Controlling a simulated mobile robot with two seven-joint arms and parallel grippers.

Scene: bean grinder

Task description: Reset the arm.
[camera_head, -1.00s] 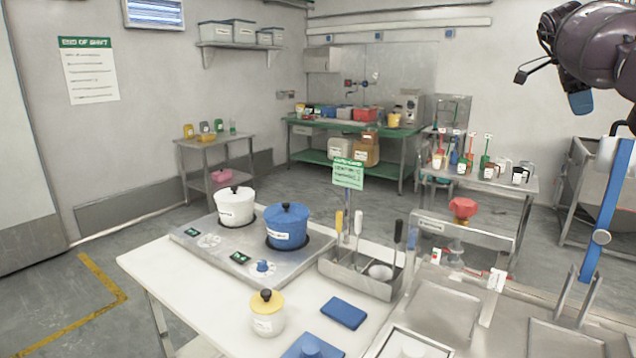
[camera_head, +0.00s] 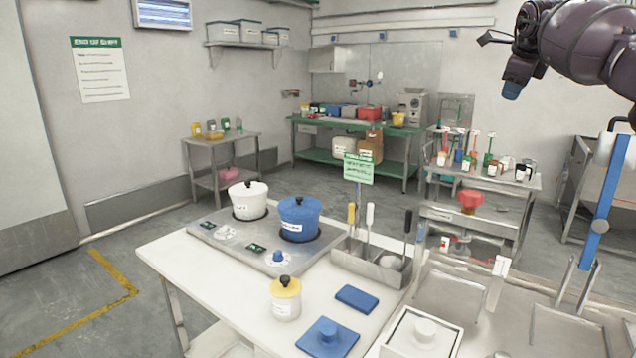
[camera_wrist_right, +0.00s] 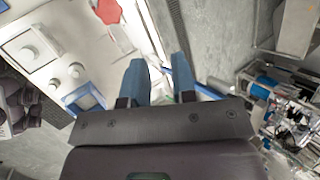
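My right gripper (camera_head: 511,91) is high at the upper right in the head view, on its dark arm (camera_head: 580,40), well above the worktops. My left gripper is in neither view.
A white table (camera_head: 215,305) carries a white pot (camera_head: 248,202), a blue pot (camera_head: 299,218), a yellow-lidded jar (camera_head: 286,298) and a utensil holder (camera_head: 370,268). A steel counter (camera_head: 480,320) with a blue post (camera_head: 600,220) lies below right. Open floor lies left.

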